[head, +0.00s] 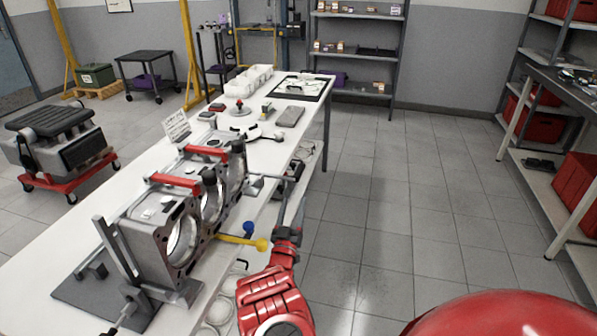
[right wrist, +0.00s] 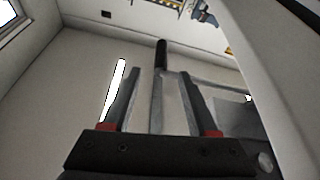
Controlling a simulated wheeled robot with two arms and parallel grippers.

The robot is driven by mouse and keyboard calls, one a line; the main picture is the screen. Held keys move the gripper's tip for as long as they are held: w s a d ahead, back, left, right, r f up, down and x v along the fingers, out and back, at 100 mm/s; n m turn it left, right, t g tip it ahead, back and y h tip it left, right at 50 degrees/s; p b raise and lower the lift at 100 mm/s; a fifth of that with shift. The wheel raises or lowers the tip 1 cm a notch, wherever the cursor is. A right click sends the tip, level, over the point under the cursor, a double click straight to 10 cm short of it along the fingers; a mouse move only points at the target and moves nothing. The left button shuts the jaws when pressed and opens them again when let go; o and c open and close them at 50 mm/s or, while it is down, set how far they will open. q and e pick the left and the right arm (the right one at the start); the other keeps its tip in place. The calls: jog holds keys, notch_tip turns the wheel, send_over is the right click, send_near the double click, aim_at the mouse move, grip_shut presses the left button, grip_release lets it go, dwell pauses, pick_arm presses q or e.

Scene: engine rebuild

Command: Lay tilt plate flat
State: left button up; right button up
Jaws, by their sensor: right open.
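A grey engine block (head: 160,238) with large round bores stands upright along the near side of the white table, with red bars (head: 175,184) across its top. It appears mounted on a grey stand with a dark flat plate (head: 75,286) at the near end; I cannot tell for sure which part is the tilt plate. My right gripper (head: 288,182) is to the right of the block, past the table's edge. In the right wrist view, the open gripper (right wrist: 163,100) has a grey bar with a black grip (right wrist: 161,55) between its fingers; contact is unclear. My left gripper is out of view.
A yellow rod (head: 240,241) with a rounded end sticks out beside the block, near my right forearm. White bins (head: 250,80), a black-edged mat (head: 318,82) and small parts occupy the table's far half. Floor to the right is clear up to the shelving (head: 545,165).

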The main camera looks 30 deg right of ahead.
aim_at(300, 171)
jog(key=b+x, duration=0.3)
jog(key=x, duration=0.8)
jog(key=shift+w+d, duration=0.25)
jog(key=shift+w, duration=0.15)
jog(key=shift+w+d+r, duration=0.3)
jog(key=shift+w+r, duration=0.05)
jog(key=shift+w, duration=0.05)
grip_shut()
dwell(0.5)
